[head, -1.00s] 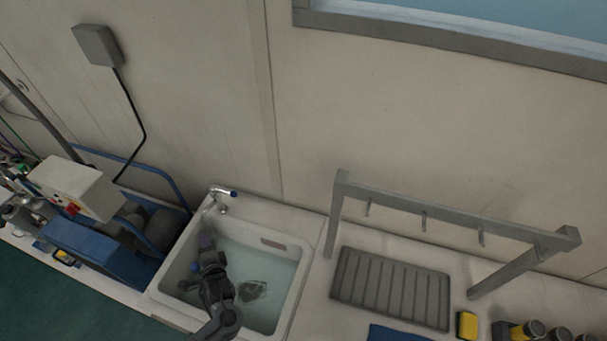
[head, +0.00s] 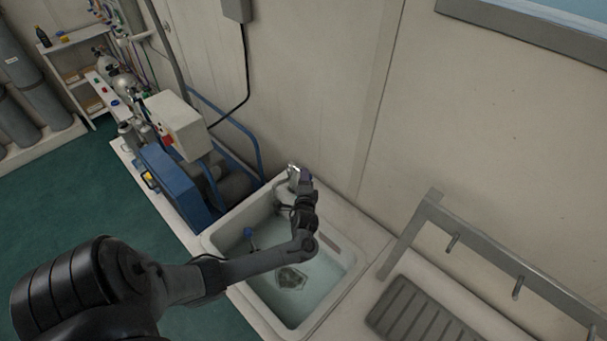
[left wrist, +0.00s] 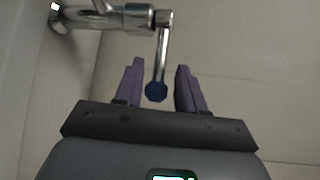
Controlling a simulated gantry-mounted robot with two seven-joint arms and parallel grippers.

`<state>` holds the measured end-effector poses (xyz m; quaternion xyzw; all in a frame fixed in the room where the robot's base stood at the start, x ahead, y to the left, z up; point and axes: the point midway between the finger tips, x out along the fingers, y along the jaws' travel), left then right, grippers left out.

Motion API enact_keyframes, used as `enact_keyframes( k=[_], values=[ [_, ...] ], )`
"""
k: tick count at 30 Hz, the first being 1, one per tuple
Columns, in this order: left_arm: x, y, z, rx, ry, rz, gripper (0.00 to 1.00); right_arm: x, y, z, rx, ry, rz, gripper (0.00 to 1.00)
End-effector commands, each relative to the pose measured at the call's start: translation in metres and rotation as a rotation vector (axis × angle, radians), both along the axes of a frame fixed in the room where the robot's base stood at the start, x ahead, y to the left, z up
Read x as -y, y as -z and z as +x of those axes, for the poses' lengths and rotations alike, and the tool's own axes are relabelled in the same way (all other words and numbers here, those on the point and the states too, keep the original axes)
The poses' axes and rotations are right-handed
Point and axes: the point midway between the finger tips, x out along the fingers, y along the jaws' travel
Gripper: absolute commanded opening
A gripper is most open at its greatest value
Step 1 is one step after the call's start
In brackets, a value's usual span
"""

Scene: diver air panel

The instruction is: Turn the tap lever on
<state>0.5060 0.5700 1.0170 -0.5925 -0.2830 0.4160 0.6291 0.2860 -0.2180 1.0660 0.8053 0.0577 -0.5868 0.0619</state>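The chrome tap (head: 292,168) stands at the back corner of the sink, largely covered by my left gripper (head: 300,174) in the head view. In the left wrist view the tap body (left wrist: 100,20) runs along the top left. Its thin lever (left wrist: 163,48) points toward the gripper and ends in a blue knob (left wrist: 156,92). My left gripper (left wrist: 160,68) is open. Its two purple fingers lie on either side of the lever, with a visible gap on each side. My right gripper is not in view.
The white sink (head: 345,283) holds water, a drain and a small blue-topped item (head: 249,233). Left of it are a blue machine (head: 175,188) and a pale control box (head: 180,125). A grey rack (head: 500,255) and ribbed mat (head: 425,318) lie right. The wall is close behind.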

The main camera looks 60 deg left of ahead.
Motion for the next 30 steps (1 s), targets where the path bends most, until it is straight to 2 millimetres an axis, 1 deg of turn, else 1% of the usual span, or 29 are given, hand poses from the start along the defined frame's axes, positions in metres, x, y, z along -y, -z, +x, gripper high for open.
enact_keyframes(
  k=[1,3,9,19,20,27,30],
  values=[
    [-0.007,0.001,0.004,-0.001,-0.001,0.001,0.39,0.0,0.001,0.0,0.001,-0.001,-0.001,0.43],
    [-0.013,0.003,0.008,-0.001,-0.001,0.001,0.39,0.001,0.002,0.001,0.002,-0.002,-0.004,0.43],
    [-0.025,0.004,0.014,-0.001,-0.001,0.0,0.39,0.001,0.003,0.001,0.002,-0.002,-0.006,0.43],
    [-0.027,0.005,0.016,0.0,0.001,-0.001,0.39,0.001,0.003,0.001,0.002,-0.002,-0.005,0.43],
    [-0.027,0.005,0.016,0.0,0.001,-0.001,0.38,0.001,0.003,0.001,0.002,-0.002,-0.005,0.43],
    [-0.027,0.005,0.016,-0.001,0.001,-0.002,0.01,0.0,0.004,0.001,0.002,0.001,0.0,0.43],
    [-0.027,0.005,0.016,-0.002,0.002,-0.002,0.0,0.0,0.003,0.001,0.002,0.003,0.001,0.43]
  ],
)
